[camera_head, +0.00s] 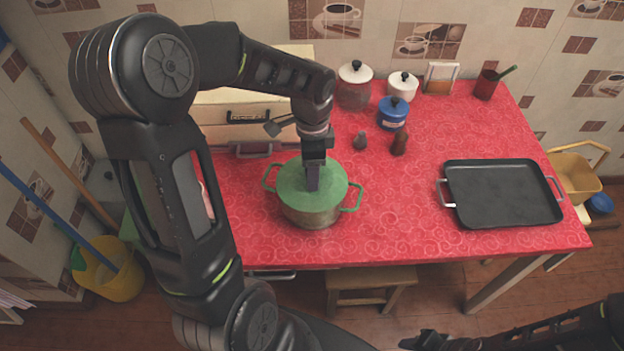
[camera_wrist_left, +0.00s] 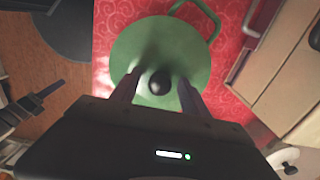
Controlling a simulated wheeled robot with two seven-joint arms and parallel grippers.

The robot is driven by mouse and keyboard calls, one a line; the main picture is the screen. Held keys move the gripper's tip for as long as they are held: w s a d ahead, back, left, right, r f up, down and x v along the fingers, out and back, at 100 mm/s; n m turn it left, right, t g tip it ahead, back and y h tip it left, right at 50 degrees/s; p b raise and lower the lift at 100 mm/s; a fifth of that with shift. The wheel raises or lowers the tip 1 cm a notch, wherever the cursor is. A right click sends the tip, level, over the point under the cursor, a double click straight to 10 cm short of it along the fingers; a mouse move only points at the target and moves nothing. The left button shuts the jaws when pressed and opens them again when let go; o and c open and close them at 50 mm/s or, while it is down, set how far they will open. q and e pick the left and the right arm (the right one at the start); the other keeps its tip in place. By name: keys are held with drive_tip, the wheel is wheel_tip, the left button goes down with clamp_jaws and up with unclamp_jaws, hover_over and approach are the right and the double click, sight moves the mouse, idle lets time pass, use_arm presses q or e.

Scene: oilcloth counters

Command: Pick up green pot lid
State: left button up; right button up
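The green pot lid (camera_head: 290,186) sits on a pot (camera_head: 310,216) with green side handles on the red counter. In the left wrist view the lid (camera_wrist_left: 135,50) is a green disc with a round black knob (camera_wrist_left: 160,83). My left gripper (camera_head: 313,188) points down over the lid's middle and hides the knob in the head view. In the left wrist view its fingers (camera_wrist_left: 159,92) are spread on both sides of the knob, with gaps visible. My right gripper (camera_head: 427,341) is low at the bottom edge, dark and partly cut off.
A black tray (camera_head: 503,193) with side handles lies at the right of the red counter (camera_head: 400,220). A blue jar (camera_head: 393,113), white-lidded jars (camera_head: 354,86) and small shakers (camera_head: 399,143) stand behind the pot. The counter between pot and tray is clear.

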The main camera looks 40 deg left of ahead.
use_arm(q)
clamp_jaws()
idle(0.3)
drive_tip(key=shift+r, duration=0.1)
idle(0.4)
wheel_tip(320, 180, up, 10)
drive_tip(key=shift+f+b, duration=0.1)
drive_tip(key=shift+b, duration=0.35)
idle(0.4)
